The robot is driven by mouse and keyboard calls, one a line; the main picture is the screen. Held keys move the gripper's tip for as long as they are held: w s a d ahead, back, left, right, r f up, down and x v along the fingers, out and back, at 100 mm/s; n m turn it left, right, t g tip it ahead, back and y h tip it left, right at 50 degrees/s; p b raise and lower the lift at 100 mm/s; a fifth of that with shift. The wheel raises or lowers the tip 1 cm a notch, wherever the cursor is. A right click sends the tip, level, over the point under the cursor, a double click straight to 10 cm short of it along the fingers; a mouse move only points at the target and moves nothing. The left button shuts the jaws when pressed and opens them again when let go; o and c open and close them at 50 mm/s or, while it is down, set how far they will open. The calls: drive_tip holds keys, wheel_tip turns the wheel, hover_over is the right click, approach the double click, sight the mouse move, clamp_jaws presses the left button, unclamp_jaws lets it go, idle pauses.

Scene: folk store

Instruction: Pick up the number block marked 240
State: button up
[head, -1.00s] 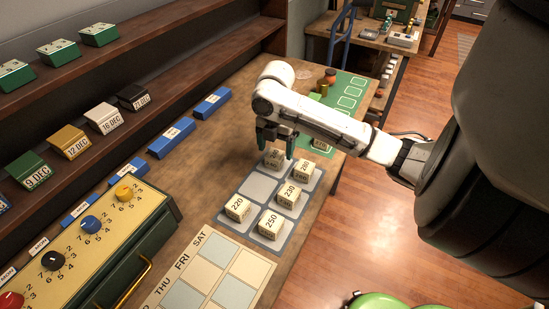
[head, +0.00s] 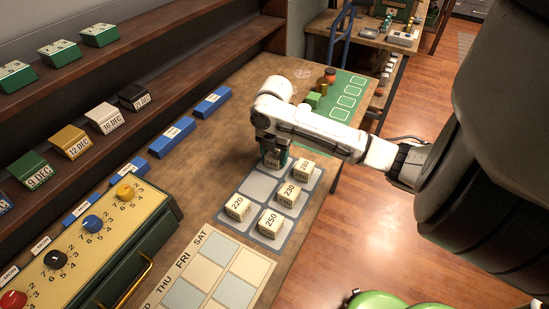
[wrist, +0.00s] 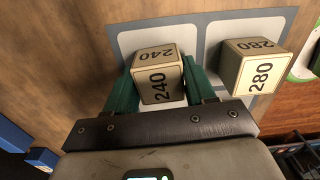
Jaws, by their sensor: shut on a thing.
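The cream number block marked 240 (wrist: 158,82) sits between the two green fingers of my gripper (wrist: 161,92) in the wrist view. My gripper is shut on it, one finger against each side. In the head view my gripper (head: 273,158) is at the far end of the grey mat (head: 257,187), with the block (head: 273,163) mostly hidden between its fingers. I cannot tell whether the block still touches the mat.
The block marked 280 (head: 303,169) is close on the right, also in the wrist view (wrist: 253,68). Blocks 230 (head: 289,194), 220 (head: 238,208) and 250 (head: 271,223) stand nearer on the mat. Blue day bars (head: 172,137) and a shelf (head: 150,125) lie left.

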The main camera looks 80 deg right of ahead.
drive_tip(key=shift+c, duration=1)
drive_tip(key=shift+r, duration=0.1)
